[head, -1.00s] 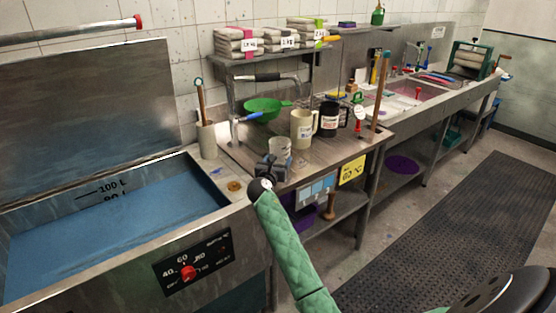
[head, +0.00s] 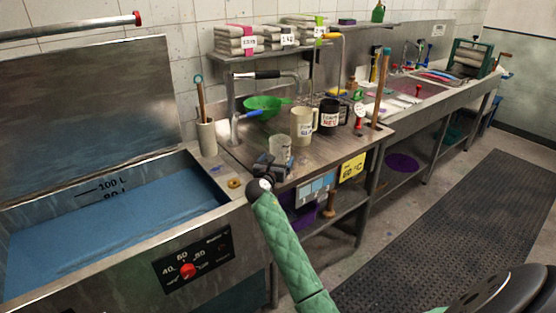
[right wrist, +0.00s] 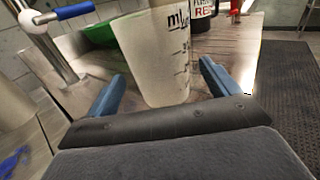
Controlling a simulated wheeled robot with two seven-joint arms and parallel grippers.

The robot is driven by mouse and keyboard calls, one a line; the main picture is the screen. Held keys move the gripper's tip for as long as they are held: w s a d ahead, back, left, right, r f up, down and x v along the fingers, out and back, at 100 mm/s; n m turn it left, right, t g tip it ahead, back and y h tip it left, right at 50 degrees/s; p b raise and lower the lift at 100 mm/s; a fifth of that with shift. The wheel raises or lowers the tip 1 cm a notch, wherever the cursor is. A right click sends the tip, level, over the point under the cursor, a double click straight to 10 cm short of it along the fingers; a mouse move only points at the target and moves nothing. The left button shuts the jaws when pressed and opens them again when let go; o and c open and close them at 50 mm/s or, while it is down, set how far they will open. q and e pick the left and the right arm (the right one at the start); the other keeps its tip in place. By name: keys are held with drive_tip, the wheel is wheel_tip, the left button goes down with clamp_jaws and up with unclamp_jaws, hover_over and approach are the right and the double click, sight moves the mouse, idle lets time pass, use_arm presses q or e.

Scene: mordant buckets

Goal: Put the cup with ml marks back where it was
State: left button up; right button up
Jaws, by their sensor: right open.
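The clear cup with ml marks (head: 281,149) stands upright on the steel worktop (head: 240,150), near its front edge. It also shows large in the right wrist view (right wrist: 153,60), with "ml" printed near its rim. My right gripper (head: 274,168) is at the cup. Its two blue fingers (right wrist: 155,92) are open, one on each side of the cup's lower part, with gaps visible between the fingers and the cup. My left gripper is not in view.
A cream jug (head: 302,126) and a black-and-white labelled jug (head: 329,116) stand behind the cup. A green bowl (head: 262,106) and a tap (head: 238,118) are at the back. The blue-filled vat (head: 120,230) is left. A yellow sign (head: 352,168) hangs at the worktop's front.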

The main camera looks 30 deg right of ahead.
use_arm(q)
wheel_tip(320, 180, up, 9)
drive_tip(key=b, duration=0.1)
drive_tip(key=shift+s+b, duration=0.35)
drive_tip(key=shift+b, duration=0.05)
use_arm(e)
drive_tip(key=v, duration=1)
drive_tip(key=shift+s, duration=0.2)
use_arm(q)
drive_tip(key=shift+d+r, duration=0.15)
use_arm(e)
drive_tip(key=shift+a, duration=0.1)
